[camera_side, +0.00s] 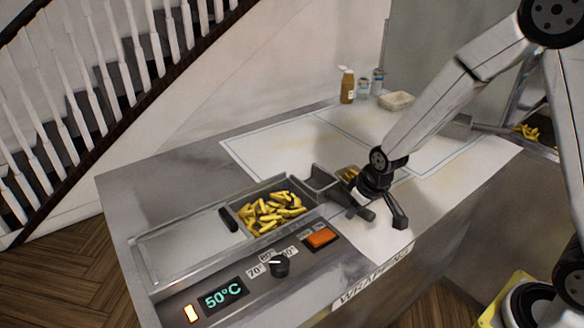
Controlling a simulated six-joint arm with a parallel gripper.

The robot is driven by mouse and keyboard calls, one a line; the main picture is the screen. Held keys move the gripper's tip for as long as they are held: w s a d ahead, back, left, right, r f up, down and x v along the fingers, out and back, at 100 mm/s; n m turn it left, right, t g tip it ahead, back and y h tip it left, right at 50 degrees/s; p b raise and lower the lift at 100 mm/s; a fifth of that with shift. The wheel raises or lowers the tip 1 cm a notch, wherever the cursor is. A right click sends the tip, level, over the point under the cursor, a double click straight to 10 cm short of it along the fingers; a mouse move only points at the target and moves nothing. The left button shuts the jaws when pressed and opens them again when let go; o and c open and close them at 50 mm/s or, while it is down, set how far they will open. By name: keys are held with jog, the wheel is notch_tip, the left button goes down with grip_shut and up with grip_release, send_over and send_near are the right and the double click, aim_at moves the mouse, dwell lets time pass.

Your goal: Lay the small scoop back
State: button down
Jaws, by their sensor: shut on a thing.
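My gripper (379,204) is low over the right side of the fry station, at the near edge of the white sheet. It is shut on what looks like the handle of the small scoop; the gripper hides most of the handle. An open grey metal scoop or holder (321,182) lies just left of the gripper, beside the fry bin. A few fries (348,173) show in a small container right against the gripper. I cannot tell whether that container is the scoop's bowl or a separate box.
A metal bin of fries (270,212) sits left, with a dark handle (228,219) at its side. The front panel has a knob (279,264) and an orange switch (321,237). Bottles (347,86) and a pale box (396,101) stand at the back. The white sheet (290,145) is mostly clear.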

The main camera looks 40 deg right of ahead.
jog(key=shift+f, duration=0.15)
dwell(0.5)
jog(key=shift+c, duration=1.5)
grip_release()
jog(key=shift+s, duration=0.1)
jog(key=shift+v, duration=3.9)
